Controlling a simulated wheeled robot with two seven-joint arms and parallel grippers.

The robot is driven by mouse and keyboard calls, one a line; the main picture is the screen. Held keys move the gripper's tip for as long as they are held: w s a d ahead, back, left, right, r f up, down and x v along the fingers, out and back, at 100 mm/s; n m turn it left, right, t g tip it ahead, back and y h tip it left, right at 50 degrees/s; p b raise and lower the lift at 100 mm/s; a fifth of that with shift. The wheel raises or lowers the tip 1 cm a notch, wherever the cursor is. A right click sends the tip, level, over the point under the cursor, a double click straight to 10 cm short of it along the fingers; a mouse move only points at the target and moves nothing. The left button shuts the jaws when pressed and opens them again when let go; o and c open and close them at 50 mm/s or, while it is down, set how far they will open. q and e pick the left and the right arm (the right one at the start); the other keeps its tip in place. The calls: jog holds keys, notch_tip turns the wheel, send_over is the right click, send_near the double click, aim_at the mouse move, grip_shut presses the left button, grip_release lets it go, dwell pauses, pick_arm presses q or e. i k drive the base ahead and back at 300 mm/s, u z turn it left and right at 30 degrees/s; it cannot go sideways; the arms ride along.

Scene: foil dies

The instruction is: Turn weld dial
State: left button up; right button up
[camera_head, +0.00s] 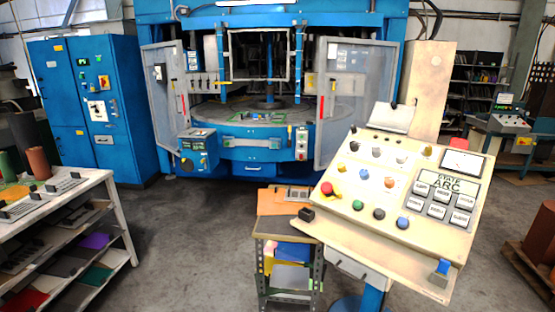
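A beige sloped control console (330,222) stands at the right front. A grey keypad panel (443,196) marked "STATE ARC" holds several light keys. The knob labels are too small to read, so I cannot tell which is the weld dial. Neither of my grippers is in view.
A small cart (271,228) stands against the console's left side. A shelf rack (117,217) is at the left. A blue cabinet (72,119) and a large blue machine (256,151) with open doors stand behind. The grey floor (190,235) between rack and cart is clear.

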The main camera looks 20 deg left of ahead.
aim_at(341, 166)
jog(key=u, duration=0.6)
jog(key=i, duration=1.4)
jog(key=z, duration=0.4)
